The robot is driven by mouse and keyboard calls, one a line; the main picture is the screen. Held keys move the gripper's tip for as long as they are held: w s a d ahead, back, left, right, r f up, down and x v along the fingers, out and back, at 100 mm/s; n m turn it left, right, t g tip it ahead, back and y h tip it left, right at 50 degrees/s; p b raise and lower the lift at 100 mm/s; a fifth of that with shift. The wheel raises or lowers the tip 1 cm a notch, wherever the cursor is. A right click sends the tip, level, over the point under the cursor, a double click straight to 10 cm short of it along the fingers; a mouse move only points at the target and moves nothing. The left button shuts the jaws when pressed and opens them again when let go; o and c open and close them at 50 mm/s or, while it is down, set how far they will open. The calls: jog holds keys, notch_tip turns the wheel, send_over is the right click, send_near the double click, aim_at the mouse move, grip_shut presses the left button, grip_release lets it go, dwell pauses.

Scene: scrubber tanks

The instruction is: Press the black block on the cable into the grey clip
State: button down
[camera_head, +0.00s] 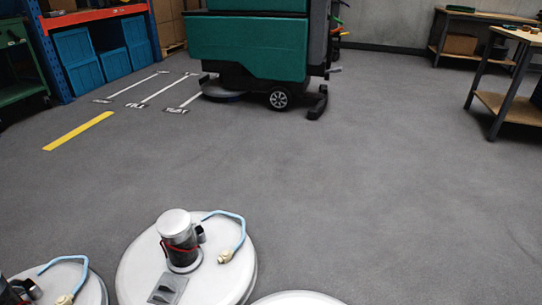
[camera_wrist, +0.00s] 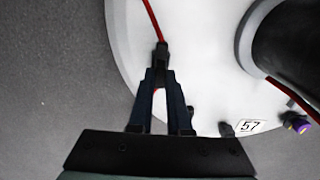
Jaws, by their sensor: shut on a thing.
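In the wrist view my gripper (camera_wrist: 161,72) is shut over the white round tank top (camera_wrist: 205,65). A dark piece (camera_wrist: 161,50) sits between its fingertips, at the end of a red cable (camera_wrist: 152,20); it looks like the black block, but it blends with the dark fingers. The cable runs up out of view, and a little red also shows between the fingers. I cannot make out the grey clip for sure; a small dark fitting (camera_wrist: 226,129) stands right of the fingers, close to the "57" label (camera_wrist: 247,126). I cannot pick out my gripper in the head view.
A wide black cylinder (camera_wrist: 290,50) stands right of my gripper, with a purple fitting (camera_wrist: 299,124) below it. The head view shows a white tank (camera_head: 135,270) with a capped motor (camera_head: 180,243) and blue hose (camera_head: 235,214). Open floor (camera_head: 330,180) lies beyond.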

jog(key=shift+f, duration=0.1)
jog(key=shift+f+b, duration=0.85)
jog(key=shift+f, duration=0.05)
jog(key=shift+c, duration=1.5)
grip_release()
jog(key=shift+r, duration=0.1)
notch_tip(320, 180, up, 9)
jog(key=p, duration=0.9)
jog(key=shift+f, duration=0.2)
jog(key=shift+f, duration=0.1)
jog(key=o, duration=0.3)
